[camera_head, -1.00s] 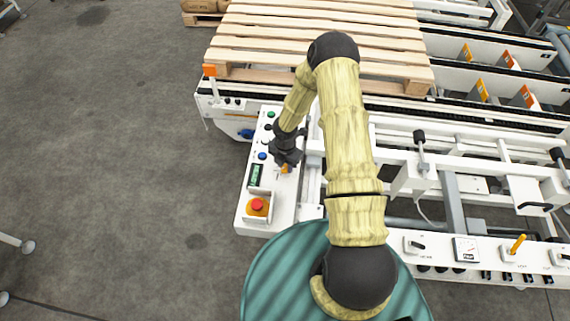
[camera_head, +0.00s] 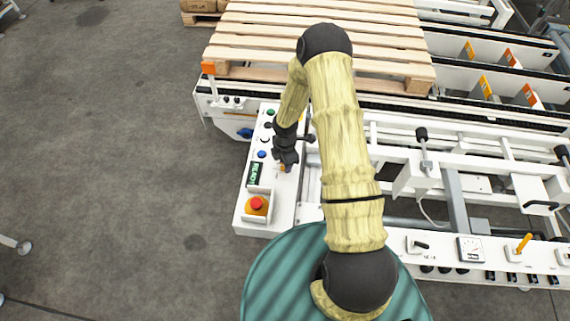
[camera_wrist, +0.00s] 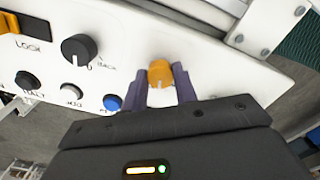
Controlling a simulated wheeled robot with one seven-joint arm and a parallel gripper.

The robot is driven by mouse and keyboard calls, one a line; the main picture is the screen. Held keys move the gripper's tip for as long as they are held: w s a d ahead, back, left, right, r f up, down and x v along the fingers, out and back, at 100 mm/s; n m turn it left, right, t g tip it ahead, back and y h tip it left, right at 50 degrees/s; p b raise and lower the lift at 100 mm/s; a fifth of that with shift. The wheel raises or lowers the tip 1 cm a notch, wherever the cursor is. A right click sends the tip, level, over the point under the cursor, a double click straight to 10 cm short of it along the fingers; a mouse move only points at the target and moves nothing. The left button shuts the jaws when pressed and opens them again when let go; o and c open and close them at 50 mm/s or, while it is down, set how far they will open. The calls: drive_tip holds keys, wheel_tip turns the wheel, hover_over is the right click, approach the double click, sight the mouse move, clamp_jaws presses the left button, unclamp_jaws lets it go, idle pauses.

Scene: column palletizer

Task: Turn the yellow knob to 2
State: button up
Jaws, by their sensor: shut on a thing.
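The yellow knob (camera_wrist: 160,73) is on the white control panel (camera_wrist: 215,62) in the wrist view, between the fingers of my gripper (camera_wrist: 160,92). The gripper is shut on it, with one purple finger on each side. A white pointer mark shows on the knob's near side. The scale numbers around the knob cannot be read. In the head view only a small bit of the yellow knob (camera_head: 284,168) shows below my gripper (camera_head: 286,162), on the panel's right part.
A black knob (camera_wrist: 78,48) sits to the left, with blue (camera_wrist: 112,102) and white (camera_wrist: 71,91) buttons nearby. In the head view, a red emergency stop (camera_head: 256,204) and a small display (camera_head: 256,174) stand at the panel's left. A wooden pallet (camera_head: 262,53) lies behind.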

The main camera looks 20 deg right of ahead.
drive_tip(key=m+b, duration=0.2)
drive_tip(key=m, duration=0.4)
drive_tip(key=m+b, duration=0.1)
drive_tip(key=m, duration=0.4)
drive_tip(key=shift+r+m+b, duration=0.1)
drive_tip(key=shift+m+b, duration=0.2)
drive_tip(key=shift+b, duration=0.1)
drive_tip(key=o, duration=1)
drive_tip(key=shift+c, duration=0.2)
wheel_tip(320, 180, up, 17)
drive_tip(key=b, duration=0.1)
drive_tip(key=shift+r, duration=0.15)
